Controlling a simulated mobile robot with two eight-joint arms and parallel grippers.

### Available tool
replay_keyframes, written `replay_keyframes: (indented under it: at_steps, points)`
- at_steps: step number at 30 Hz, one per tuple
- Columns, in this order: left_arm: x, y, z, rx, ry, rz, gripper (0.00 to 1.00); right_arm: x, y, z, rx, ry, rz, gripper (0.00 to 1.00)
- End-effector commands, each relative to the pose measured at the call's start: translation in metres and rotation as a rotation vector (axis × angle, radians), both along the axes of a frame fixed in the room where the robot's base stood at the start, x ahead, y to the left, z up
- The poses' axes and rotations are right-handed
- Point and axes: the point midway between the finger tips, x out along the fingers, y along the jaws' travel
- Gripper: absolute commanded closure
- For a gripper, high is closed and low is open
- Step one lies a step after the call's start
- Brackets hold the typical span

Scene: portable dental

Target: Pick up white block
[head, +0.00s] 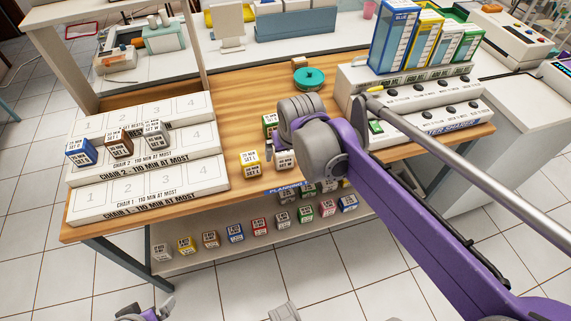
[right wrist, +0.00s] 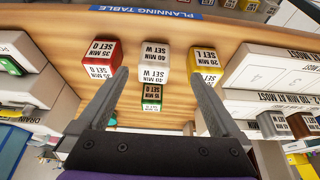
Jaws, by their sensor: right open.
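A white block (right wrist: 154,62) labelled "40 MIN SET W" stands on the wooden planning table. In the right wrist view it lies ahead, between the lines of my right gripper's two fingers (right wrist: 158,75). The gripper is open and empty, and I see no contact with the block.
A yellow block (right wrist: 206,62) and a red block (right wrist: 103,58) flank the white one; a green block (right wrist: 152,98) is behind. A stepped chair rack (head: 200,180) stands left, a labelled console (head: 350,75) right. Several blocks line the lower shelf (head: 200,262).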

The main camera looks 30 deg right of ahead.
Motion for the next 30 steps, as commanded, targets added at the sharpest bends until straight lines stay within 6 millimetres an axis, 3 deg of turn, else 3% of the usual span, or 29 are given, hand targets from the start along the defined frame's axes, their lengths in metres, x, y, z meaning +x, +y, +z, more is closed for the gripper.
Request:
replay_keyframes:
  at_steps: [6, 12, 30]
  points:
    - [-0.001, 0.000, -0.012, 0.000, 0.004, 0.000, 0.00, 0.025, -0.015, -0.017, 0.001, 0.007, -0.032, 0.00]
    - [-0.001, 0.000, -0.017, 0.000, 0.005, 0.000, 0.00, 0.037, -0.018, -0.045, 0.001, 0.007, -0.031, 0.00]
    - [-0.002, 0.000, -0.028, 0.000, 0.009, 0.000, 0.00, 0.068, -0.027, -0.099, 0.001, 0.007, -0.030, 0.00]
